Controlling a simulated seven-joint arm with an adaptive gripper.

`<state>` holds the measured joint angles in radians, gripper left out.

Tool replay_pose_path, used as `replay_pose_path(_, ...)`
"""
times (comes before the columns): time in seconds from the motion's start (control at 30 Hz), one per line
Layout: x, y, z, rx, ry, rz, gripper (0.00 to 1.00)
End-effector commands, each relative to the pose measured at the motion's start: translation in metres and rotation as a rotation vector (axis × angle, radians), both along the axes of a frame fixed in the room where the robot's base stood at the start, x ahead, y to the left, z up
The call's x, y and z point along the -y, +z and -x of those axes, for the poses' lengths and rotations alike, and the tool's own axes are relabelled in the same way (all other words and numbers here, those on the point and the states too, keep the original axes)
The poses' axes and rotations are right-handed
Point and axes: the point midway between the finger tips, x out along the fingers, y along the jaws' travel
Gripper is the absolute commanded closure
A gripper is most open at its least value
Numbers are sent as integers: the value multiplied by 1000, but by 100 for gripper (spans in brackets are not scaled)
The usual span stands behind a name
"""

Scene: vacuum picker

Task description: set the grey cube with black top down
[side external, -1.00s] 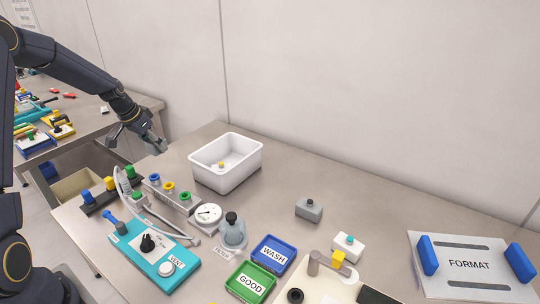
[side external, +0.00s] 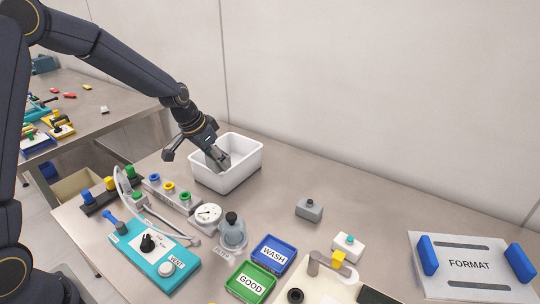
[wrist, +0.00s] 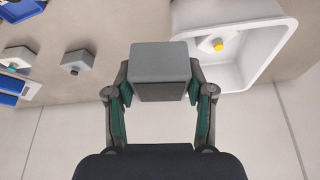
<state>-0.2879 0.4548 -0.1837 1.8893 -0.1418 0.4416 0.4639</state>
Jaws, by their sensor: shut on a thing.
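My gripper (wrist: 160,95) is shut on a grey cube (wrist: 160,70), which fills the space between its fingers in the wrist view. No black top shows on this held cube; that side is hidden. In the side view my gripper (side external: 216,157) hangs over the left part of the white bin (side external: 257,159), and the held cube is hard to make out. Another grey cube with a black knob (side external: 309,209) stands upright on the table, right of the bin; it also shows in the wrist view (wrist: 76,62).
A white cube with a yellow top (wrist: 212,44) lies in the bin. A white cube with a teal top (side external: 347,246) stands near the blue WASH tray (side external: 292,243) and green GOOD tray (side external: 231,285). The table between the bin and the FORMAT plate (side external: 466,290) is mostly clear.

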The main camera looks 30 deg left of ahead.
Motion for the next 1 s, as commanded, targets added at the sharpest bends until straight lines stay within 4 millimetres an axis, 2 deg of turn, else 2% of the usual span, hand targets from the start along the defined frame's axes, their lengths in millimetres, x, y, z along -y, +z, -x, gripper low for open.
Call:
replay_pose_path(0.03,24,1,-1,2,-51,-5,83)
replay_pose_path(0.1,48,1,0,2,-102,-9,83)
replay_pose_path(0.2,70,2,1,4,-151,-11,83)
replay_pose_path(0.3,82,1,-2,4,-176,-10,83)
replay_pose_path(0.37,86,-3,-8,3,-182,-10,83)
replay_pose_path(0.47,88,-13,-29,3,-184,-10,83)
replay_pose_path(0.7,93,-44,-94,3,-182,-11,83)
replay_pose_path(0.83,94,-71,-114,1,-182,-10,83)
replay_pose_path(1.0,96,-89,-130,3,-182,-10,83)
